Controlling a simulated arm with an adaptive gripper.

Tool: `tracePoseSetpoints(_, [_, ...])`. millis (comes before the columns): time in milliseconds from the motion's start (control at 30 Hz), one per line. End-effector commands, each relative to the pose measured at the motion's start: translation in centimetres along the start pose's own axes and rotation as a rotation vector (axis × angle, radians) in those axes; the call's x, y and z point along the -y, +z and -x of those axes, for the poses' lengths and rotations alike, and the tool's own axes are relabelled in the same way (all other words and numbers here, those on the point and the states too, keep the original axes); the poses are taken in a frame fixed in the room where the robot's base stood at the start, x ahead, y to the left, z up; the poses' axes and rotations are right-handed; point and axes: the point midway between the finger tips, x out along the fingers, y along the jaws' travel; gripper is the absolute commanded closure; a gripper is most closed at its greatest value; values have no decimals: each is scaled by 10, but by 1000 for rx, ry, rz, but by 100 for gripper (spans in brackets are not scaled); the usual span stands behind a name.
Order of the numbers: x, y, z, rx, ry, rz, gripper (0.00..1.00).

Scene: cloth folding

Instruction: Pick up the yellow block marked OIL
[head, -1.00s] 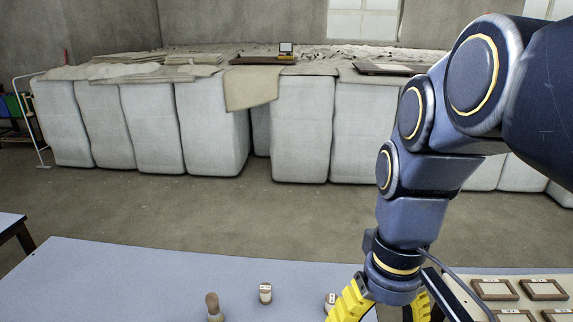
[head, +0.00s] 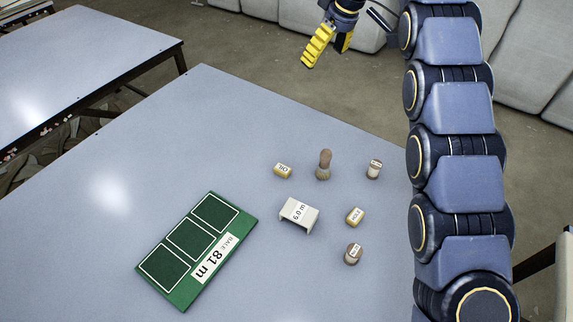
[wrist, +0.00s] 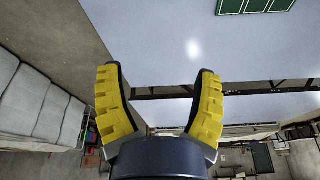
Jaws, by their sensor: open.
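The small yellow block with a short dark label that seems to read OIL (head: 283,170) lies on the blue-grey table in the head view, left of a wooden brush-like piece. A second yellow block (head: 355,216) with a longer label lies to its lower right. My gripper (head: 325,57) is open and empty, up beyond the table's far edge and apart from both blocks. In the wrist view its yellow ridged fingers (wrist: 157,72) are spread with nothing between them. Neither yellow block shows in the wrist view.
The brush-like piece (head: 324,166), two round labelled pieces (head: 374,169) (head: 352,254) and a white bracket (head: 298,215) stand near the blocks. A green board (head: 181,284) lies at left. The table (head: 90,235) is clear left of the board.

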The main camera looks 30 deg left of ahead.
Motion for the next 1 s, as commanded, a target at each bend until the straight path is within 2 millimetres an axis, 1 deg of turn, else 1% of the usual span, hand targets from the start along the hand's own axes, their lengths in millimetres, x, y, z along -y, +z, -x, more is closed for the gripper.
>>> tracePoseSetpoints(33, [2,-7,-8,-8,-9,30,34])
tracePoseSetpoints(200, [11,-26,-24,-40,-27,123,34])
tracePoseSetpoints(500, [26,-48,-44,-84,-49,242,34])
tracePoseSetpoints(767, [25,-43,-57,-83,-49,241,34])
tracePoseSetpoints(933, [23,-37,-69,-79,-45,233,34])
tracePoseSetpoints(1000, [25,-35,-79,-75,-52,237,34])
